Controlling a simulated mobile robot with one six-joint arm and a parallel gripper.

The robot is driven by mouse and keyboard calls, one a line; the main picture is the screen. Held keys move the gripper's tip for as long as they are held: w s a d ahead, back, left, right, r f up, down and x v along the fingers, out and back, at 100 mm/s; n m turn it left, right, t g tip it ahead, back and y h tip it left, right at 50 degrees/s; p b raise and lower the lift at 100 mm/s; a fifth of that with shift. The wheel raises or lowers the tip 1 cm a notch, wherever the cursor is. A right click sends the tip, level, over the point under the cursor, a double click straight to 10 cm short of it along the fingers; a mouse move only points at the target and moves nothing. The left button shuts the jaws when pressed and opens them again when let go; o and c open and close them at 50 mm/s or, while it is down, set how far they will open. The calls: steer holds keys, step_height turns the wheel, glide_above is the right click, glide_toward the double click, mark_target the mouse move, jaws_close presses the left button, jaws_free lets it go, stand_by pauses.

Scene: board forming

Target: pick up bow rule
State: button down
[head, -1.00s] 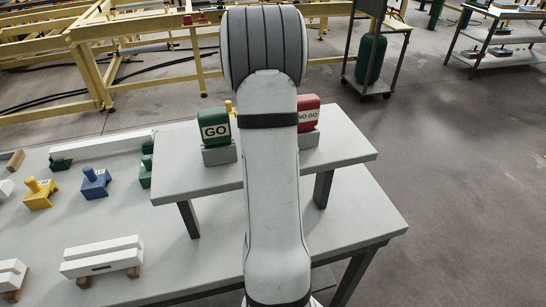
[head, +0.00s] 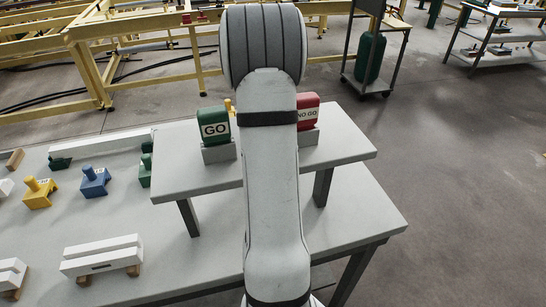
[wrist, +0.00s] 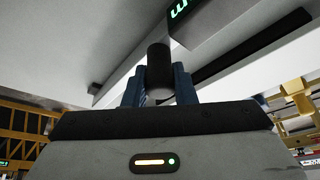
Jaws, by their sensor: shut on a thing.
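In the wrist view, my gripper (wrist: 159,88) has its blue fingers closed around a dark upright cylinder (wrist: 159,65). I take the cylinder for the grip of the bow rule. A long dark bar (wrist: 245,60) runs behind the fingers toward the upper right; whether it joins the cylinder is hidden. In the head view my arm covers the gripper and whatever it holds, so the bow rule cannot be made out there.
A green GO block (head: 214,126) and a red NO GO block (head: 308,111) stand in holders on the raised shelf (head: 345,150). The lower table has a yellow piece (head: 40,194), a blue piece (head: 95,183) and white blocks (head: 102,257).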

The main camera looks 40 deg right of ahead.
steer(key=shift+r, duration=0.1)
stand_by(0.4)
step_height(320, 180, up, 28)
steer(key=b, duration=0.1)
stand_by(0.5)
steer(key=c, duration=1.7)
jaws_free()
steer(key=shift+c, duration=0.2)
jaws_close()
steer(key=shift+w, duration=0.1)
